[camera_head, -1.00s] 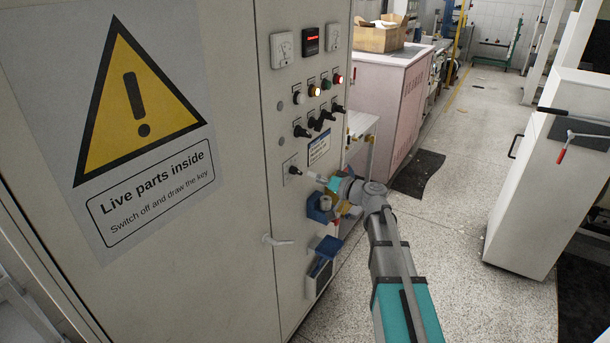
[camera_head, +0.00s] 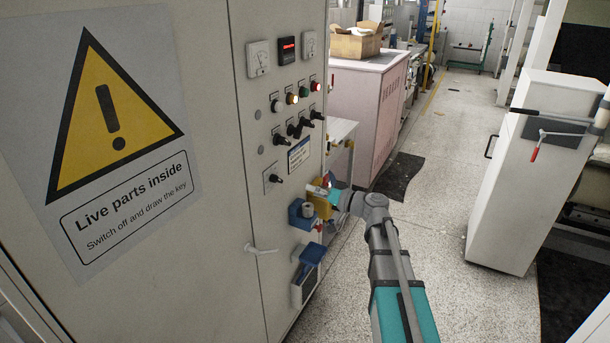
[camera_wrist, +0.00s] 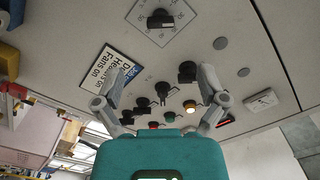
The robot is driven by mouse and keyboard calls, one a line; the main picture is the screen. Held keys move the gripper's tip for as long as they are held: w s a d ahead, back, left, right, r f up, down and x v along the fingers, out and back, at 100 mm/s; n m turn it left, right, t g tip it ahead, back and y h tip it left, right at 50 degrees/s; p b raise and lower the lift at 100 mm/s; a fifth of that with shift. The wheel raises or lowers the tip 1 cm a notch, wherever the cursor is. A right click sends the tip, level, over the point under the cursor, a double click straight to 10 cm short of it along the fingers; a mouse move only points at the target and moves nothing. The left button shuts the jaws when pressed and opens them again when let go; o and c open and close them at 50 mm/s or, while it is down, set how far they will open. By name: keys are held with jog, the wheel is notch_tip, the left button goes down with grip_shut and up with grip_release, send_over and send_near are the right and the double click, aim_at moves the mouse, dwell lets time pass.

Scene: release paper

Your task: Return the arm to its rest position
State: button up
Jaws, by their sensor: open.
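My arm reaches up from the bottom of the head view, and my gripper (camera_head: 318,191) is in front of the cabinet's right part, near the blue socket (camera_head: 302,214). In the wrist view my gripper (camera_wrist: 160,84) has its two grey fingers spread wide with nothing between them. Beyond the fingers are the cabinet's black knobs (camera_wrist: 188,70) and a dial switch (camera_wrist: 160,20). Whether the gripper touches anything is hard to see in the head view, but a gap to the panel shows in the wrist view.
The grey cabinet (camera_head: 225,150) with a yellow warning sign (camera_head: 115,110) fills the left. A blue-lidded box (camera_head: 308,265) and a handle (camera_head: 262,249) stick out from it. A pink cabinet (camera_head: 365,110) stands behind. Open floor (camera_head: 440,190) lies to the right, before a white cabinet (camera_head: 520,190).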

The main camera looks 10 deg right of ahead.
jog(key=s+a+f+g+h+p, duration=0.35)
jog(key=s+f+g+h, duration=0.3)
jog(key=s+f, duration=0.4)
jog(key=s+d+f+m+g+h+p, duration=0.1)
jog(key=s+d+m+g+h+p, duration=0.1)
jog(key=s+d+h, duration=0.6)
jog(key=s+g+p, duration=0.1)
jog(key=s+g, duration=0.1)
jog(key=s, duration=0.2)
jog(key=shift+f, duration=0.3)
jog(key=shift+d, duration=0.1)
dwell(1.1)
